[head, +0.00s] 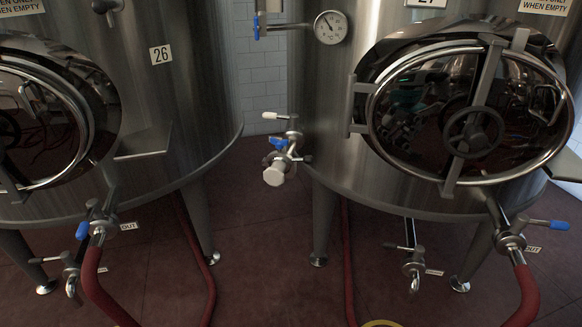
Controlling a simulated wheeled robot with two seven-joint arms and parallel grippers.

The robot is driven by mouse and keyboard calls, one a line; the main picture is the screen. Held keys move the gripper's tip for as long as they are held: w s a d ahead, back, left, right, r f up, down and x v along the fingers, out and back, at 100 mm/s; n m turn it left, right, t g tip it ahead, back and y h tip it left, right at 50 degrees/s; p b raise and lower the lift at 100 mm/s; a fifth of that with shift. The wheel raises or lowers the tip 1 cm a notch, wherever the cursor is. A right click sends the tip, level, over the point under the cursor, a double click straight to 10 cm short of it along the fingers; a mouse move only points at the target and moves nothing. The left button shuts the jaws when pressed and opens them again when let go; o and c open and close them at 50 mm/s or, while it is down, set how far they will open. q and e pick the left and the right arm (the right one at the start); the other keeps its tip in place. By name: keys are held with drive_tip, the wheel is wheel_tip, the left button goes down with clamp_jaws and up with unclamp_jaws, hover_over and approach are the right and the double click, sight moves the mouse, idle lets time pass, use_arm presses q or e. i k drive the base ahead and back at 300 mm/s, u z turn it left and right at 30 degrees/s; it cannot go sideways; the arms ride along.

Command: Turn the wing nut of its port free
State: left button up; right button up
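A small port assembly (286,150) sticks out from the lower front left of the right-hand steel tank. It has a lever with a white grip (270,115) at its top, a blue part (278,142) in the middle and a pale round cap (274,175) at its lower front end. Small metal pieces stick out at its sides. I cannot tell for sure which piece is the wing nut, as it is too small. Neither of my grippers is in view.
Tank 26 (190,120) stands at left, with a gap to the right-hand tank (318,110). Both have oval hatches. Blue-handled valves with red hoses (90,270) hang low at left and right. A dial gauge (331,27) sits above the port. The floor between the tanks is mostly clear.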

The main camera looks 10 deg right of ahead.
sight(279, 144)
drive_tip(key=z, duration=0.7)
drive_tip(key=k, duration=0.2)
drive_tip(key=u, duration=1.8)
drive_tip(key=i, duration=0.85)
drive_tip(key=z, duration=0.65)
drive_tip(key=i, duration=0.55)
drive_tip(key=z, duration=0.55)
